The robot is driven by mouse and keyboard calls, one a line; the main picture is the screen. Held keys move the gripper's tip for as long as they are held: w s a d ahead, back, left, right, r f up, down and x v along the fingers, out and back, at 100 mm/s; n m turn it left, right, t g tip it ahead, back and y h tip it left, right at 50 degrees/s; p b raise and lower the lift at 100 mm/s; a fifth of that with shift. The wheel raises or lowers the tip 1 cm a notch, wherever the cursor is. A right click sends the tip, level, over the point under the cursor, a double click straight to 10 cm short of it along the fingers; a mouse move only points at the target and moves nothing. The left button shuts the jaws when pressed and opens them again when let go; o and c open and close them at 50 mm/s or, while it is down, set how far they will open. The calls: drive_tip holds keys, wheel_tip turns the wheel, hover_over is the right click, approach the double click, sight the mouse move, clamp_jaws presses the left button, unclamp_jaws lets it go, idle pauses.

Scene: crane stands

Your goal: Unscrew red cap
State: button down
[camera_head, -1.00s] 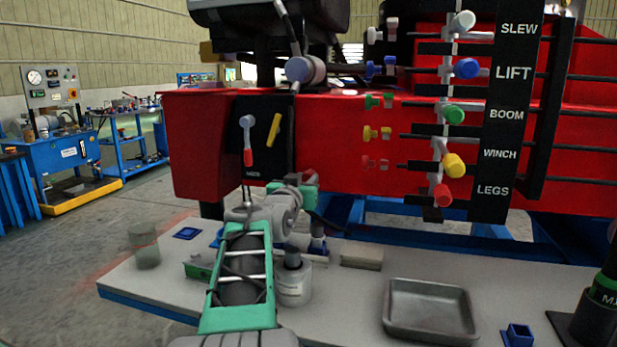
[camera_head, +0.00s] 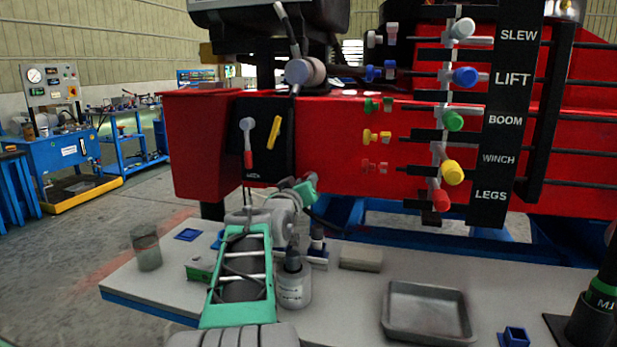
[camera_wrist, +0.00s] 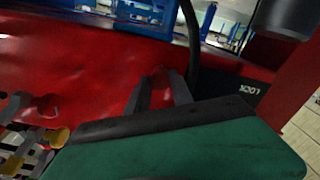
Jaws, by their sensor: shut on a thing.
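My gripper (camera_wrist: 160,96) shows in the wrist view as two grey fingers beyond its green body, up against the red machine wall. They are closed on a small reddish piece (camera_wrist: 158,78), which looks like the red cap but is dim and mostly hidden. In the head view my wrist and the gripper's green body (camera_head: 307,189) are in front of the lower red wall, below and right of the black lever panel. The fingertips and the held piece are hard to make out there.
A red knob (camera_head: 441,199) and small red fitting (camera_head: 375,166) are to the right. The bench below holds a metal tray (camera_head: 428,338), a pale block (camera_head: 361,258), a jar (camera_head: 294,290) and a glass (camera_head: 146,249). A dark hose (camera_wrist: 191,45) hangs near the fingers.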

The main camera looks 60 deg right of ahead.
drive_tip(key=shift+s+a+n, duration=0.2)
drive_tip(key=shift+a+n, duration=0.8)
drive_tip(key=shift+a, duration=0.05)
drive_tip(key=shift+s+a+n, duration=0.15)
drive_tip(key=shift+a+n, duration=0.85)
drive_tip(key=shift+a, duration=0.05)
